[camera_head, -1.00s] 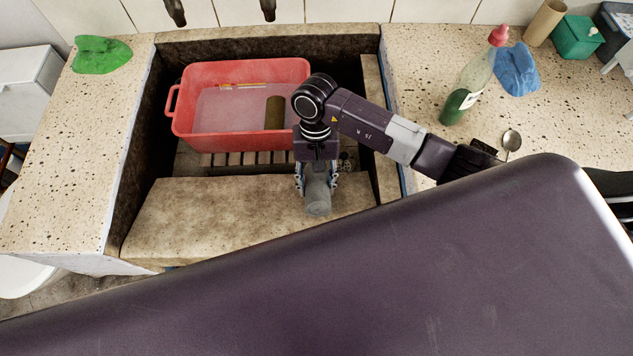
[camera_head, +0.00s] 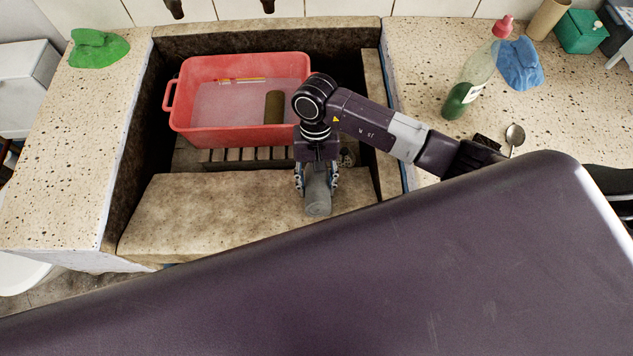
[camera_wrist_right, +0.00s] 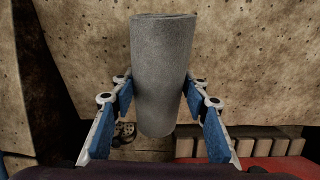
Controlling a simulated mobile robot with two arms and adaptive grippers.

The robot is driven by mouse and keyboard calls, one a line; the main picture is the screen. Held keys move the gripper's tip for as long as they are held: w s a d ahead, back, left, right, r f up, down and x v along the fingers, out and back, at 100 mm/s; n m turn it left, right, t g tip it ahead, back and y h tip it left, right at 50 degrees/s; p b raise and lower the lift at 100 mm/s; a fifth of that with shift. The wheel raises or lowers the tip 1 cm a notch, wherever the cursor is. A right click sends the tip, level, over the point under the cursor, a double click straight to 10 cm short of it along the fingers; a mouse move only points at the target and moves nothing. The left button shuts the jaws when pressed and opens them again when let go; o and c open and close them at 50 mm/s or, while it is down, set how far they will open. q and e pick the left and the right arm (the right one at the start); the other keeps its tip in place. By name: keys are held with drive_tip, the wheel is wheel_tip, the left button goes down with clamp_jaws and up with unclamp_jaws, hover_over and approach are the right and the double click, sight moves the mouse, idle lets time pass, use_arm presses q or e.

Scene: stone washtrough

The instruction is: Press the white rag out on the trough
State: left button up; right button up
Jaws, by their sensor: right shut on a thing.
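The rag shows as a grey, rolled-up cylinder (camera_head: 317,198) over the front stone ledge of the trough (camera_head: 220,215). My right gripper (camera_head: 316,184) points down and is shut on the roll. In the right wrist view the roll (camera_wrist_right: 163,70) stands between the two blue-padded fingers, with pale speckled stone behind it. I cannot tell whether its far end touches the stone. My left gripper is not in view.
A red tub (camera_head: 200,137) with liquid and an olive roll (camera_head: 273,107) stands in the trough behind my gripper. A green cloth (camera_head: 97,48) lies on the left counter. The right counter holds a green bottle (camera_head: 465,92), a blue cloth (camera_head: 519,66) and a spoon (camera_head: 515,136).

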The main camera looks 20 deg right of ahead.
sight(316, 178)
drive_tip(key=shift+s+f+b, duration=0.35)
drive_tip(key=shift+b, duration=0.05)
idle(2.2)
idle(0.5)
drive_tip(key=shift+w+p+v, duration=0.2)
drive_tip(key=shift+w+v, duration=0.05)
drive_tip(key=shift+v, duration=1)
drive_tip(key=shift+w+p+v, duration=0.25)
drive_tip(key=shift+v, duration=1)
drive_tip(key=shift+w+p+v, duration=0.2)
drive_tip(key=shift+w+v, duration=0.05)
drive_tip(key=shift+v, duration=0.95)
drive_tip(key=shift+d+f, duration=0.15)
